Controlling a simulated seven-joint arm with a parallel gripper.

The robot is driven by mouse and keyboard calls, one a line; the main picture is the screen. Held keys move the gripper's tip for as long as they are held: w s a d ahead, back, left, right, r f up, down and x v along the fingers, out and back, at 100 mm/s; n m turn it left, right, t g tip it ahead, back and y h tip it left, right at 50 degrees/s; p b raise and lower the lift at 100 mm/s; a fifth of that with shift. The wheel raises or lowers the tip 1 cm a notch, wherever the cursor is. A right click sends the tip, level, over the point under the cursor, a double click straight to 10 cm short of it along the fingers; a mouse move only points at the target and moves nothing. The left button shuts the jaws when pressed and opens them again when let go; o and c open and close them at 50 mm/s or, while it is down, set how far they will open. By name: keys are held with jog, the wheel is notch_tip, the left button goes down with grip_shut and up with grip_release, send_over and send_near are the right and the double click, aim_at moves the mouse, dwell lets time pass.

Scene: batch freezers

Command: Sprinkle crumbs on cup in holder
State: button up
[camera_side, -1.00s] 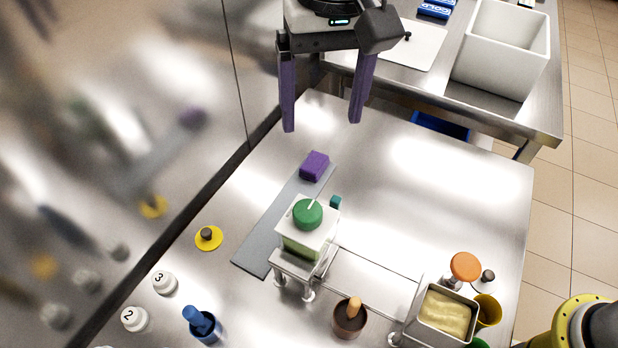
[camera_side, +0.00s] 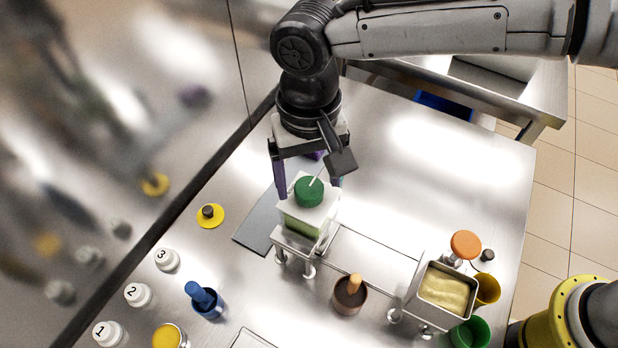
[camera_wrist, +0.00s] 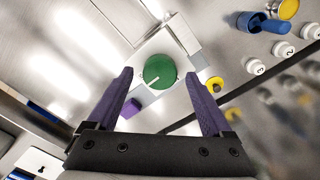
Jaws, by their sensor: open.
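My gripper (camera_side: 309,190) is open and empty, pointing down around or just above the green round lid (camera_side: 309,192) of a whitish container (camera_side: 305,222) on a small metal stand (camera_side: 294,250). In the wrist view my gripper's purple fingers (camera_wrist: 158,74) are apart, with the green lid (camera_wrist: 159,71) and its pale stick just beyond the tips. I cannot tell whether the fingers touch it. A brown cup (camera_side: 350,298) with a tan-handled tool stands in front. A yellow cup (camera_side: 487,289) and a green cup (camera_side: 470,333) stand at right. I cannot identify the crumbs or the task's cup with certainty.
A metal bin with beige contents (camera_side: 447,288) stands at right beside an orange knob (camera_side: 466,244). A blue cup (camera_side: 206,302) and several numbered white caps (camera_side: 138,294) lie at left. A purple block (camera_wrist: 132,107) is near the fingers.

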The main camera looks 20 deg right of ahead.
jog(key=shift+f, duration=0.65)
grip_shut()
